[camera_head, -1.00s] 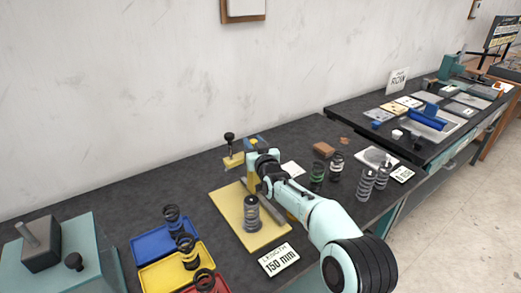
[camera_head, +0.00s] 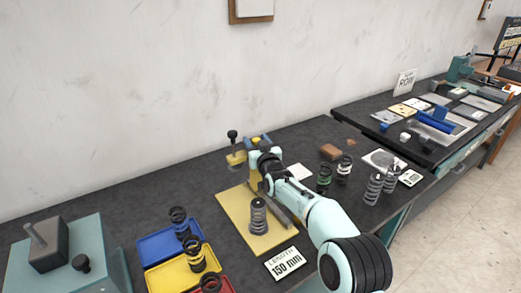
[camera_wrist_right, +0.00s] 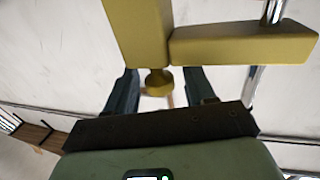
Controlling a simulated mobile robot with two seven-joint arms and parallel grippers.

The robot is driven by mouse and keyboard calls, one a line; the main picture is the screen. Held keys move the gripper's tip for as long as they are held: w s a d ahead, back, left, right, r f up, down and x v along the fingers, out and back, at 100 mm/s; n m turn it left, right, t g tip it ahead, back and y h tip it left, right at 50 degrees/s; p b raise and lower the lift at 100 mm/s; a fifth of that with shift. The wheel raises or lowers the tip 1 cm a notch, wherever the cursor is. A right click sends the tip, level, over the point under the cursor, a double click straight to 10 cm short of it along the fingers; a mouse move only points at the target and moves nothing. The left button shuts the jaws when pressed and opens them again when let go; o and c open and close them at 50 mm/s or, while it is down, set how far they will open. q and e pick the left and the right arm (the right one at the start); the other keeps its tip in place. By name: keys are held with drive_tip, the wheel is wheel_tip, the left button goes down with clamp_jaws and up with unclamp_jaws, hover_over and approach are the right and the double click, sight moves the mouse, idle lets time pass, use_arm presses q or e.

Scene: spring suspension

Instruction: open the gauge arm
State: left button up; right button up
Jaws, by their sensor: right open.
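The gauge stands on a pale yellow base plate (camera_head: 235,212), with a grey coil spring (camera_head: 258,216) upright on the plate. Its yellow gauge arm (camera_head: 236,158) carries a black knob (camera_head: 232,135) and sticks out to the left behind my right gripper (camera_head: 262,158). In the right wrist view, the yellow arm (camera_wrist_right: 245,43) reaches right from a yellow post (camera_wrist_right: 139,30). A small yellow round stub (camera_wrist_right: 158,82) lies between the spread fingers of my right gripper (camera_wrist_right: 160,88), with gaps on both sides. The hand hides part of the post in the head view. My left gripper is out of view.
Blue (camera_head: 160,245), yellow (camera_head: 165,275) and red trays with springs stand at left, beside a teal block (camera_head: 100,245). A "150 mm" sign (camera_head: 284,263) lies in front of the plate.

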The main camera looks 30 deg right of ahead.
drive_tip(key=shift+s+a, duration=0.1)
drive_tip(key=shift+s, duration=0.35)
drive_tip(key=s+a+b, duration=0.2)
drive_tip(key=s, duration=1)
drive_tip(key=shift+a, duration=0.1)
